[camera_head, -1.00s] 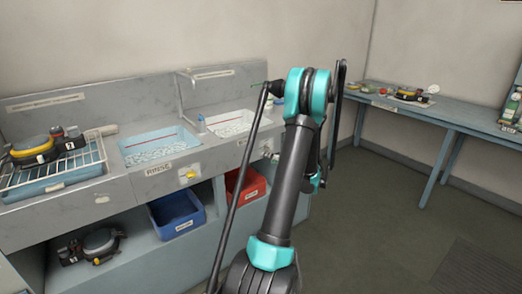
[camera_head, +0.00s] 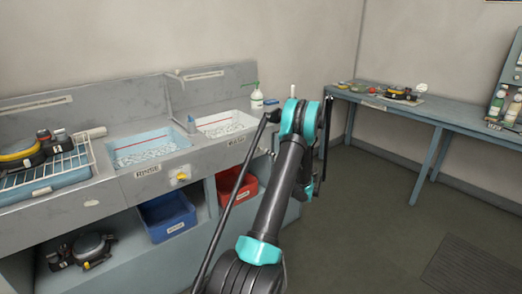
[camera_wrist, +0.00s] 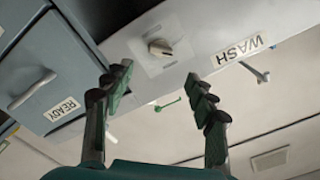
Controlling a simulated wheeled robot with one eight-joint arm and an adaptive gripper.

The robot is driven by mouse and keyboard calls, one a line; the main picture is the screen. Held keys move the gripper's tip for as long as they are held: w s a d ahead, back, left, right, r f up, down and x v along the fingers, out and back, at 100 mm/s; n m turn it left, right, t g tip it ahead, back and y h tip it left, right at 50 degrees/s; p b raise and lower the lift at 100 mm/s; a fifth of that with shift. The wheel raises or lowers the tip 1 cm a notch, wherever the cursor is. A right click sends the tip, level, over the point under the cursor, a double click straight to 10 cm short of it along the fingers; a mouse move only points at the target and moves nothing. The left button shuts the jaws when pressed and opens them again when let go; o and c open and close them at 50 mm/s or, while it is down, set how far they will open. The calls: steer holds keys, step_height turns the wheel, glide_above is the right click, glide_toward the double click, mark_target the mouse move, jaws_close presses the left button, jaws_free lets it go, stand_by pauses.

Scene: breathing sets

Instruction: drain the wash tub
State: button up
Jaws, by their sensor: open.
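The wash tub (camera_head: 228,124) is the right-hand white basin in the grey counter, with pale foam or bubbly water in it. Its WASH label (camera_wrist: 238,48) shows upside down in the wrist view. In the head view my arm hides the gripper.
The rinse tub (camera_head: 146,146) with a yellow knob (camera_head: 181,176) is to the left. A soap bottle (camera_head: 256,98) stands behind the wash tub. Blue (camera_head: 168,215) and red (camera_head: 236,188) bins sit below. A READY-labelled unit (camera_wrist: 50,95) is close in the wrist view.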

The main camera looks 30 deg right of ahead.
mark_target(259, 148)
steer(key=w, duration=0.9)
steer(key=shift+w+a, duration=0.25)
steer(key=shift+a, duration=0.15)
